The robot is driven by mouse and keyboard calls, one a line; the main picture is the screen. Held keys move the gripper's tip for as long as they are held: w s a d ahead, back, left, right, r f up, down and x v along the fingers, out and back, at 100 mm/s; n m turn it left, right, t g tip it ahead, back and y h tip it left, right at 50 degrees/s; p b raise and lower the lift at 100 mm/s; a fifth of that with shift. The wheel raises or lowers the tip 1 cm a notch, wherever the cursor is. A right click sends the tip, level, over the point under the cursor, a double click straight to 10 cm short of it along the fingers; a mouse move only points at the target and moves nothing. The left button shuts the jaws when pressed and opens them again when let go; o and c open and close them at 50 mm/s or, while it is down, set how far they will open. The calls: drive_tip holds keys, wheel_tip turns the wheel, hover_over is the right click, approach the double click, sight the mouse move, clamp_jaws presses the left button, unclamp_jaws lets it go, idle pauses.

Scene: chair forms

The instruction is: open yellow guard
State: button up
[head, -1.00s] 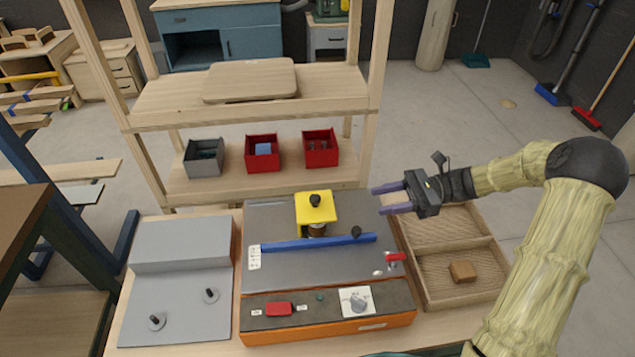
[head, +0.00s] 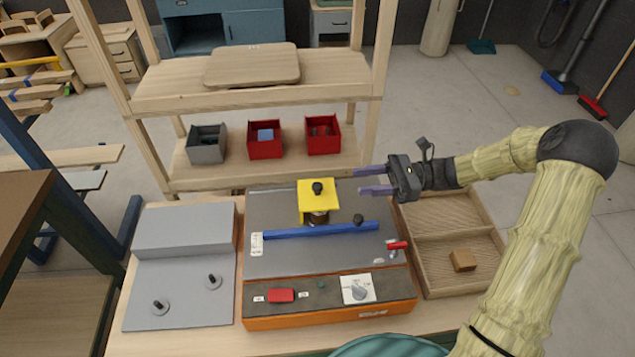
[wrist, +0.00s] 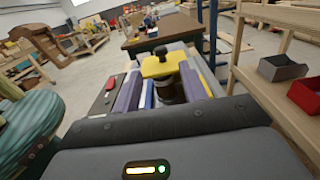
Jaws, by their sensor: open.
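The yellow guard (head: 318,196) sits on the grey top of the orange-sided machine (head: 285,261), with a black knob (head: 318,187) on it. It covers a dark cylindrical part (head: 318,218) that shows beneath it. My gripper (head: 358,182) is open and empty, to the right of the guard and apart from it, with its purple fingers pointing left. In the wrist view the guard (wrist: 163,65) shows ahead, between the two fingers (wrist: 160,95).
A blue bar (head: 320,230) crosses the machine in front of the guard. A wooden tray (head: 445,278) with a wood block (head: 463,260) lies to the right. A shelf with red bins (head: 265,140) stands behind. A grey panel with pegs (head: 180,285) lies left.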

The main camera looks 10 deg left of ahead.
sight(317, 185)
drive_tip(key=p+x, duration=0.1)
drive_tip(key=x, duration=1)
drive_tip(key=shift+a, duration=0.25)
clamp_jaws()
